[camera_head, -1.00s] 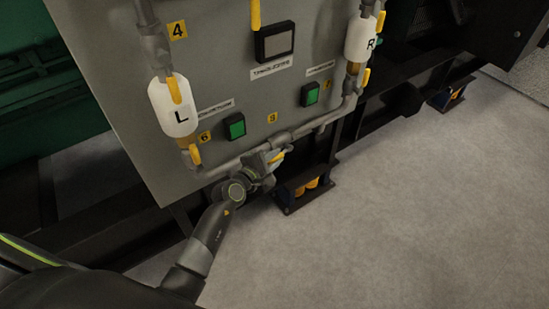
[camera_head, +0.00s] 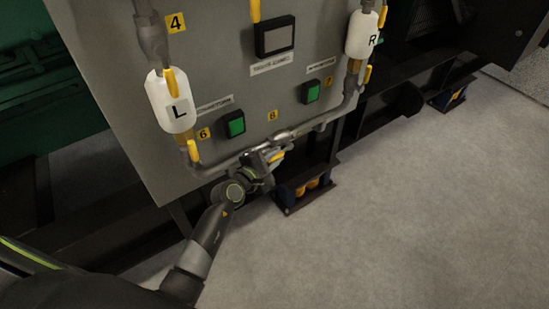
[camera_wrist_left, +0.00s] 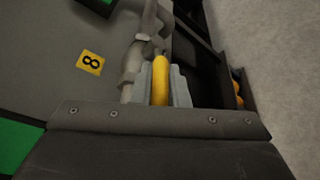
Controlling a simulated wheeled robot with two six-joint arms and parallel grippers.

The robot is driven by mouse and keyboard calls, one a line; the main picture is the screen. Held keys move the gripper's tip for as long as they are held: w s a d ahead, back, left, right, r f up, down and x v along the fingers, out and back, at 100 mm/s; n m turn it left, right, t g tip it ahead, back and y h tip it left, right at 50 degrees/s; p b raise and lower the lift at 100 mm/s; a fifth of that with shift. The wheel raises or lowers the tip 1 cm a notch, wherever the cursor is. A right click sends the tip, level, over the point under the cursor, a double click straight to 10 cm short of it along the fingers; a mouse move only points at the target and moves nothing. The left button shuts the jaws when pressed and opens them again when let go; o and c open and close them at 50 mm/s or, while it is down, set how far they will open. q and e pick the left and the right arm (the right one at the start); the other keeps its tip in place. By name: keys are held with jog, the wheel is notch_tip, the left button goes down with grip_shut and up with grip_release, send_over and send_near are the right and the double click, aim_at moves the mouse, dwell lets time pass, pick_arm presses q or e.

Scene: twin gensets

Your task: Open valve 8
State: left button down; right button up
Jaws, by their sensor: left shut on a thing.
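The yellow handle of valve 8 (camera_head: 277,156) sits on the pipe at the panel's lower edge, below the yellow label "8" (camera_head: 272,115). My left gripper (camera_head: 270,157) reaches up to it from below and is shut on the handle. In the left wrist view the yellow handle (camera_wrist_left: 160,80) stands between the two grey fingers (camera_wrist_left: 160,92), and the label "8" (camera_wrist_left: 91,62) is to its left. The valve body is partly hidden by the gripper. My right gripper is not in view.
The grey panel (camera_head: 225,75) carries white containers marked "L" (camera_head: 172,100) and "R" (camera_head: 362,35), with other yellow handles and green buttons. The pipe (camera_head: 225,164) runs along its lower edge. A dark frame and feet (camera_head: 300,190) lie below. Open floor (camera_head: 430,200) is at right.

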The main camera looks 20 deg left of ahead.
pick_arm(q)
jog(key=c, duration=1.7)
grip_release()
jog(key=shift+s, duration=0.1)
